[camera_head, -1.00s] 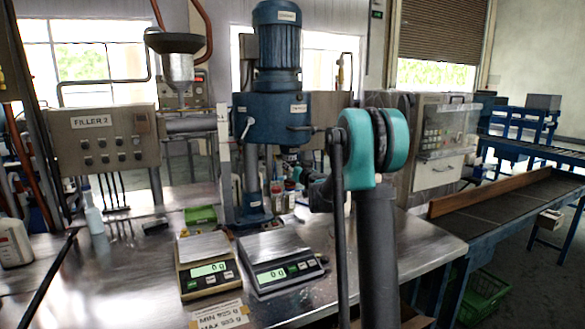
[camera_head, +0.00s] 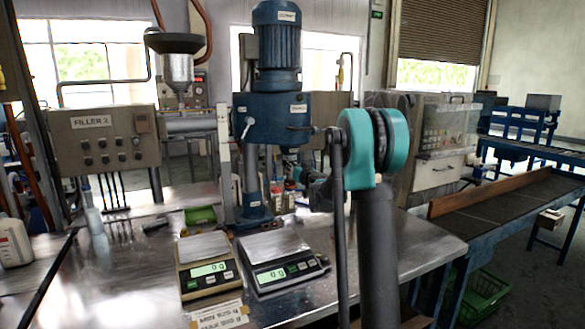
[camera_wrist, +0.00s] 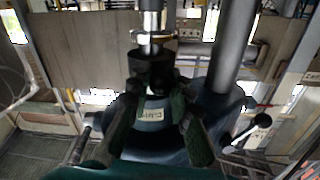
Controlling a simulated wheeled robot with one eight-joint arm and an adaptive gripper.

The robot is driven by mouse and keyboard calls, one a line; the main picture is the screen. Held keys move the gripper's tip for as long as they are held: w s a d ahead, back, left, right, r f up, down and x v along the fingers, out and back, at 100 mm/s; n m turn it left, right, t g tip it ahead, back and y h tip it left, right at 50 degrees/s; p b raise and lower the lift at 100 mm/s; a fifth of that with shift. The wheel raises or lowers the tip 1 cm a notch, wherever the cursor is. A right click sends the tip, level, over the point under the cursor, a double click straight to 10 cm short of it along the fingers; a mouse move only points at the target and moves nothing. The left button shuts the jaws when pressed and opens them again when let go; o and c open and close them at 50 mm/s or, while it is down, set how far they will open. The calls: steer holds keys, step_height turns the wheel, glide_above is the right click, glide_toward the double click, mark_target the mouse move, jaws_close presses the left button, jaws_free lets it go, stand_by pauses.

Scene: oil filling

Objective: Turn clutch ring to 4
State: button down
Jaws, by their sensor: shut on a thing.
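The blue drill press (camera_head: 272,110) stands on the steel bench, with its spindle under the head. In the wrist view, a black ring (camera_wrist: 151,66), seemingly the clutch ring, sits around the bright spindle (camera_wrist: 151,30). My gripper (camera_wrist: 154,84) has its dark green fingers on either side of this ring and is shut on it. A pale label (camera_wrist: 152,114) shows between the fingers on the drill's blue housing. No numbers on the ring can be read. In the head view my teal and dark arm covers part of the drill area, and the ring cannot be made out.
Two scales (camera_head: 207,267) and (camera_head: 279,262) stand on the bench in front of the drill. A black-knobbed lever (camera_wrist: 262,121) and a thick column (camera_wrist: 234,45) are to the right of the ring. Small bottles (camera_head: 289,196) stand behind my arm.

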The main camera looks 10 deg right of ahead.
steer(key=w+d+n+g+y, duration=0.3)
steer(key=d+n+g+y, duration=0.2)
steer(key=n+g+y, duration=0.7)
steer(key=shift+w+d+y, duration=0.2)
steer(key=shift+w+y, duration=0.1)
steer(key=shift+y, duration=0.2)
steer(key=shift+g, duration=0.4)
steer(key=c, duration=1.4)
jaws_free()
steer(key=shift+o, duration=0.2)
